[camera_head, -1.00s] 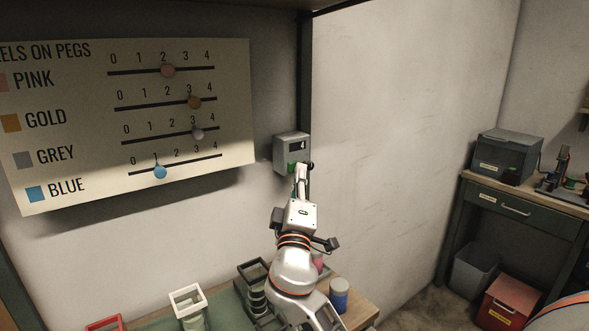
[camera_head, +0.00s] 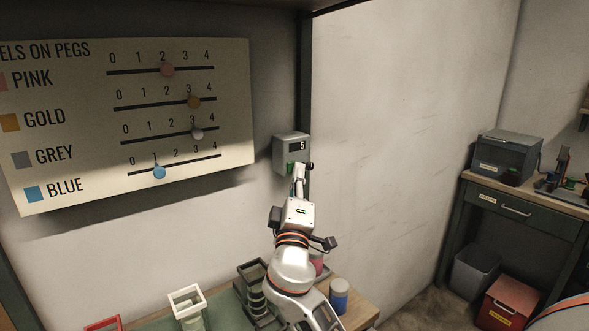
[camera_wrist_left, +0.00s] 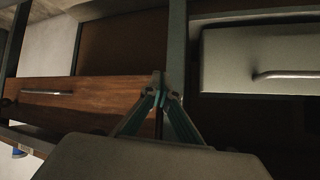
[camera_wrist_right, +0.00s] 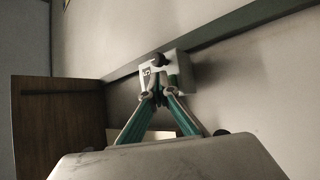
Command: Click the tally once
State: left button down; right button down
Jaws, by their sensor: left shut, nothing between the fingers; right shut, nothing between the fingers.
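The tally (camera_head: 286,146) is a small grey box on the wall beside a dark upright post. Its display reads 5, and a green button shows low on its front. My right gripper (camera_head: 299,168) is shut and empty, with its tips at the lower front of the tally, by the button. In the right wrist view the tally (camera_wrist_right: 175,73) lies just past the shut fingertips (camera_wrist_right: 157,92); I cannot tell whether they touch the button. My left gripper (camera_wrist_left: 159,85) is shut and empty, in front of wooden and grey drawer fronts; it is not in the head view.
A board (camera_head: 130,120) with sliders for pink, gold, grey and blue hangs left of the tally. Below on the bench stand a white-rimmed holder (camera_head: 186,299), a dark holder (camera_head: 252,270) and a blue jar (camera_head: 339,295). The wall right of the post is clear.

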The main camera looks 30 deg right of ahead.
jog(key=shift+s, duration=0.9)
jog(key=shift+s+d+p, duration=0.15)
jog(key=shift+s+p, duration=0.05)
jog(key=shift+s, duration=1.05)
jog(key=shift+s+d+p, duration=0.1)
jog(key=shift+s+p, duration=0.1)
jog(key=shift+s, duration=1.05)
jog(key=shift+f, duration=0.1)
